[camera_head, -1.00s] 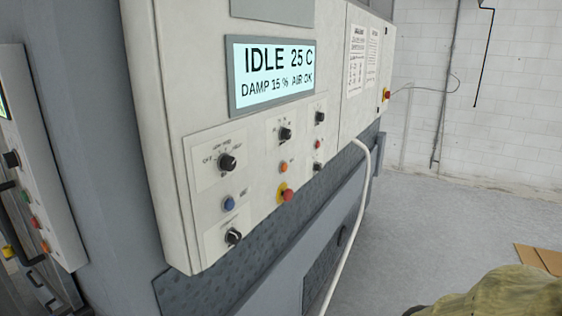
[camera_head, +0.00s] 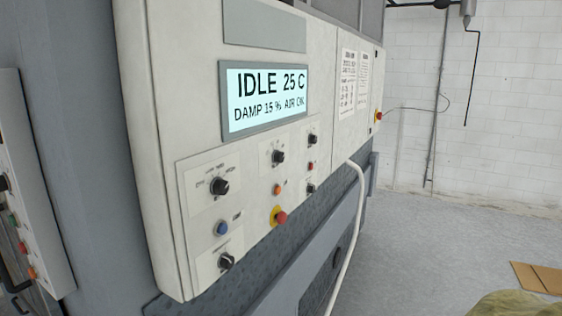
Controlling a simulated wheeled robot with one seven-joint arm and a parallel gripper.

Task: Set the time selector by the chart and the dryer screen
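The dryer screen (camera_head: 266,98) is lit on the pale control panel and reads "IDLE 25 C" and "DAMP 15 % AIR OK". Below it are several black rotary knobs: one at upper left (camera_head: 220,186), one in the middle (camera_head: 278,157), one at upper right (camera_head: 312,139) and one at lower left (camera_head: 226,261). Their labels are too small to tell which is the time selector. Two printed sheets, a left one (camera_head: 347,85) and a right one (camera_head: 364,82), are fixed on the panel's right part; their text is unreadable. My gripper is not in view.
A red mushroom button (camera_head: 280,218) on yellow, a blue button (camera_head: 221,228) and an orange button (camera_head: 277,189) sit among the knobs. A white hose (camera_head: 357,215) hangs in front of the machine. Grey floor (camera_head: 440,235) is open at right, with flat cardboard (camera_head: 540,277) on it.

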